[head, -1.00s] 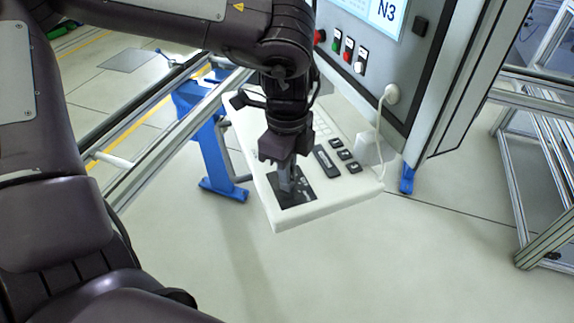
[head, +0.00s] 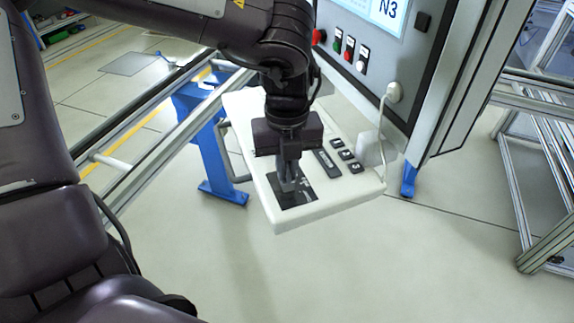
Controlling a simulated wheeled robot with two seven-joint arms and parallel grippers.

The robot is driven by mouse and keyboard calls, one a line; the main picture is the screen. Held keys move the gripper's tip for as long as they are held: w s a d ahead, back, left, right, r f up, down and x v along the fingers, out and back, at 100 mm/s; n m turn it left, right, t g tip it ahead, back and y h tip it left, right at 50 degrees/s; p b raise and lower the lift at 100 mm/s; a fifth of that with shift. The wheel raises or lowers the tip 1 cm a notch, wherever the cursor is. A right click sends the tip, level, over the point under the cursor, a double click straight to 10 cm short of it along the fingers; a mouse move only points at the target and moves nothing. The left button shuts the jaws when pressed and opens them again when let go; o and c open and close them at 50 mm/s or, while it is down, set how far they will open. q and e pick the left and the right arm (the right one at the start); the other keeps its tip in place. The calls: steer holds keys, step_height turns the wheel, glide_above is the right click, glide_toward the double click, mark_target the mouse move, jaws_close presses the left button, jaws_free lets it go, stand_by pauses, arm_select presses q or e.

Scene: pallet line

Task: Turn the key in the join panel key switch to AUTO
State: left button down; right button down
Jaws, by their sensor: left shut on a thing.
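The join panel's white shelf (head: 330,214) juts out below an upright cabinet with a screen. A dark square plate (head: 296,197), which looks like the key switch plate, lies at its near left corner. My left gripper (head: 288,184) points down over this plate, its fingers shut. The key is hidden between or under the fingers, and its turn position cannot be read. My right gripper is not in view.
Black labelled blocks (head: 327,163) sit on the shelf right of the gripper. The cabinet face carries red, green and white controls (head: 349,48) and a screen (head: 375,14). A white plug and cable (head: 394,92) hang at the right. Metal frames (head: 545,150) stand right; open floor lies in front.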

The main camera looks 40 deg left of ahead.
arm_select(q)
steer(key=m, duration=0.4)
steer(key=shift+s+f, duration=0.1)
steer(key=shift+f, duration=0.05)
steer(key=m, duration=0.4)
steer(key=c, duration=1.8)
jaws_free()
steer(key=o, duration=0.4)
steer(key=shift+s+a, duration=0.1)
steer(key=shift+a, duration=0.1)
steer(key=shift+c, duration=0.2)
steer(key=shift+d, duration=0.15)
steer(key=shift+o, duration=0.6)
steer(key=o, duration=0.3)
